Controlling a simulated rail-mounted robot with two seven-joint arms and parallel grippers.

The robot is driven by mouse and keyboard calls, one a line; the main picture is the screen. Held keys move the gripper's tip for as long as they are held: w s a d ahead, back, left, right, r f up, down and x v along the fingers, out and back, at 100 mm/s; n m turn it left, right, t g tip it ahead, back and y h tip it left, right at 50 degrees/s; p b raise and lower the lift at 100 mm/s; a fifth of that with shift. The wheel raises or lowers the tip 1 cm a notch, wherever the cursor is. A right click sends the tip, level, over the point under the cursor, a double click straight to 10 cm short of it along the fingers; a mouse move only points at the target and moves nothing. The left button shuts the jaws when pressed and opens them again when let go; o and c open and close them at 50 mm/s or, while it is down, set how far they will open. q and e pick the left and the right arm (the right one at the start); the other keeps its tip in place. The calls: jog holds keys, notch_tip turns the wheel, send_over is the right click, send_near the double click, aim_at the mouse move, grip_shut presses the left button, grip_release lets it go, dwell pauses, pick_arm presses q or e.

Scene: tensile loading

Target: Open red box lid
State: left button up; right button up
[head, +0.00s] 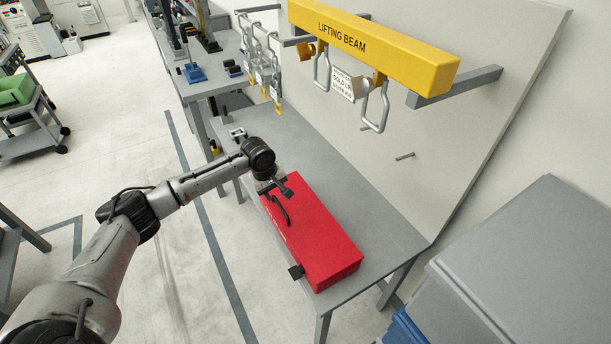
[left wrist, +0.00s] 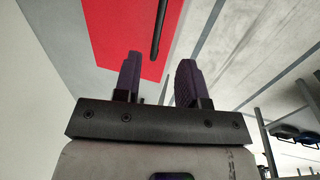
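The red box (head: 316,238) lies with its lid shut on the grey table. A dark handle (head: 281,210) and a dark latch (head: 296,271) show along its near side. My left gripper (head: 280,187) is at the box's far left end, by the handle. In the left wrist view, my left gripper's two fingers (left wrist: 159,75) stand apart with an empty gap. The red box (left wrist: 115,35) is beyond them, and the dark handle bar (left wrist: 159,30) lines up with the gap, past the fingertips. I cannot tell if they touch it. My right gripper is not in view.
The grey table (head: 365,205) has free room to the right of the box. A yellow lifting beam (head: 370,45) with hanging shackles is mounted on the panel above. A large grey container (head: 530,265) stands at the right. A second bench with tools is behind.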

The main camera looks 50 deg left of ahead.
pick_arm(q)
notch_tip(320, 180, up, 11)
jog(key=w+d+m+t+y, duration=0.1)
jog(key=m+t+y, duration=0.1)
jog(key=m, duration=0.6)
jog(key=d+m+t+y, duration=0.1)
jog(key=m+y, duration=0.2)
jog(key=m, duration=0.5)
jog(key=s+d+r+m+t+p, duration=0.2)
jog(key=d+r+m+t+p, duration=0.2)
jog(key=d, duration=0.9)
jog(key=shift+r+m+p, duration=0.3)
jog(key=shift+r+p, duration=0.6)
jog(key=shift+r, duration=0.1)
